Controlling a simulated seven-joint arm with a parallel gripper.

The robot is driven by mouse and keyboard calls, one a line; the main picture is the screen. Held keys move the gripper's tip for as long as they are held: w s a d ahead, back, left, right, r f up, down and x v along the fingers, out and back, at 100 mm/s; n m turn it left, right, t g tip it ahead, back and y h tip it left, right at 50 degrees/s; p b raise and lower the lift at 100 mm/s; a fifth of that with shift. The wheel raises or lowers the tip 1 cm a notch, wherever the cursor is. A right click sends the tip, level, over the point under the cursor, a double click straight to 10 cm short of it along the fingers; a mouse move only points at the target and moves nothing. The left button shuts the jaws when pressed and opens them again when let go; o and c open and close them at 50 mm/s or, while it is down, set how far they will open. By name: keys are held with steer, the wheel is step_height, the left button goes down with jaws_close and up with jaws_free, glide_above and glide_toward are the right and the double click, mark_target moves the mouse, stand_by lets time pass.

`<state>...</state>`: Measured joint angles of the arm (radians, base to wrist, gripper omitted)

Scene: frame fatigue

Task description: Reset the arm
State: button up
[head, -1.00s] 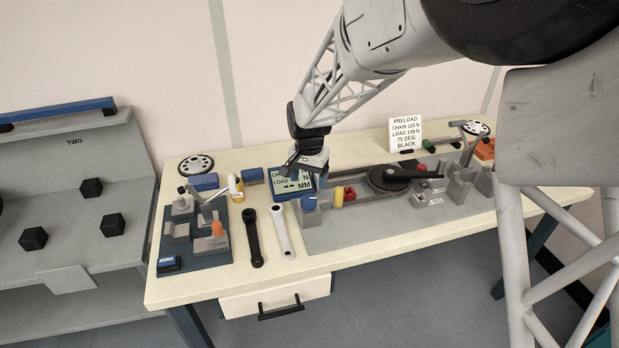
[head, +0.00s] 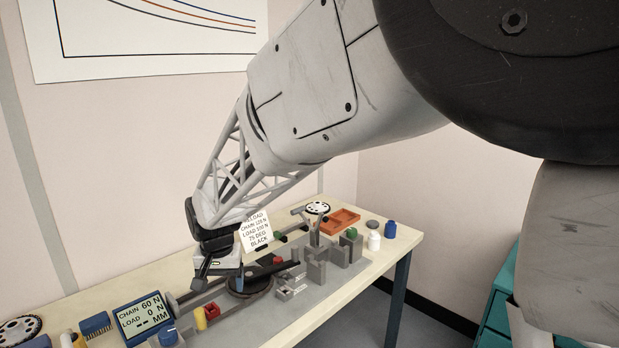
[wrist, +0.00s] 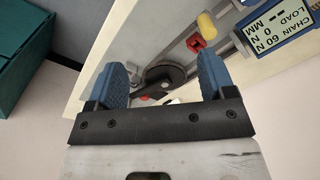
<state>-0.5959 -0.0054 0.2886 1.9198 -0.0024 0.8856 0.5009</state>
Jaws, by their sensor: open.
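My gripper (wrist: 163,84) is open and empty, its two blue finger pads spread apart in the wrist view. In the head view my gripper (head: 205,277) hangs at the end of my arm, over the back part of the bench, above the grey test rig (head: 245,318). Between the fingers in the wrist view, well below them, lies the black disc with its arm (wrist: 165,77). My arm hides part of the bench and the wall behind it.
A display (head: 143,316) reads chain 60 N, load 0 N. A white sign (head: 256,230), an orange tray (head: 341,221), a white bottle (head: 374,241) and a blue bottle (head: 390,229) stand on the bench (head: 376,262). A teal cabinet (head: 497,300) stands at the right.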

steer(key=s+d+r, duration=0.3)
steer(key=d, duration=0.5)
steer(key=s+d+r+t, duration=0.1)
steer(key=s+d+r, duration=0.15)
steer(key=d, duration=0.55)
steer(key=s+d+r, duration=0.3)
steer(key=s+d, duration=0.1)
steer(key=d, duration=0.3)
steer(key=s+d+f+m+t, duration=0.1)
steer(key=s+d, duration=1.4)
steer(key=s, duration=0.2)
steer(key=shift+s+d+h, duration=0.2)
steer(key=shift+d+h, duration=0.1)
steer(key=shift+w, duration=0.15)
